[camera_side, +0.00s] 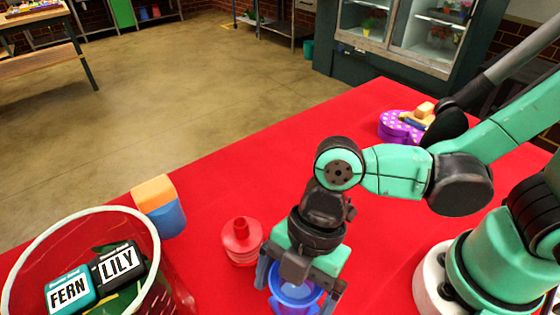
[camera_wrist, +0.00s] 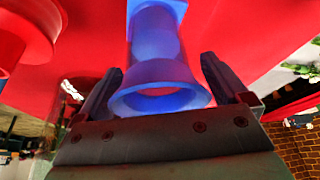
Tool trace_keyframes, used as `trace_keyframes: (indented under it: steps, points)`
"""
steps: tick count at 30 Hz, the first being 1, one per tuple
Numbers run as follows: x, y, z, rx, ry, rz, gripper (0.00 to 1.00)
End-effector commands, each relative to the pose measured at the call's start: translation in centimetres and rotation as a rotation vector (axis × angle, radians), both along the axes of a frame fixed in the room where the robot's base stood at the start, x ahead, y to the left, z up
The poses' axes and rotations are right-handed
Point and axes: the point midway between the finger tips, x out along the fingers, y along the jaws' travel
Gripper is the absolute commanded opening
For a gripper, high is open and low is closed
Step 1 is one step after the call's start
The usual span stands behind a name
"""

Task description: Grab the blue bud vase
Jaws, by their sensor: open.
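The blue bud vase (camera_side: 296,297) stands on the red table, directly below my gripper (camera_side: 301,300) in the side view. In the wrist view the translucent blue vase (camera_wrist: 158,68) has its flared rim toward me, and it lies between the two open fingers of my gripper (camera_wrist: 170,85). A gap shows on each side between the vase and the fingers near the rim. The lower part of the vase is cut off by the bottom of the side view.
A red vase-like object (camera_side: 241,240) stands close left of my gripper; it also shows in the wrist view (camera_wrist: 28,32). The table's middle is clear.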

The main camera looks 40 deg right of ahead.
Motion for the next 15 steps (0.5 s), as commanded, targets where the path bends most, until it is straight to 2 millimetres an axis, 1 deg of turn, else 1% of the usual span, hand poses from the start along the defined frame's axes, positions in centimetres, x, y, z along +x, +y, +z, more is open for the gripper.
trace_keyframes:
  steps: [3,4,13,14,15]
  points:
    - [0.0,0.0,0.01,0.0,0.0,0.0,0.94]
    - [0.0,-0.01,0.01,0.0,0.0,0.0,0.88]
    - [0.01,-0.02,0.02,0.0,0.0,0.0,0.03]
    - [0.01,-0.02,0.02,0.0,0.0,0.0,0.0]
    - [0.01,-0.02,0.02,0.0,0.0,0.0,0.0]
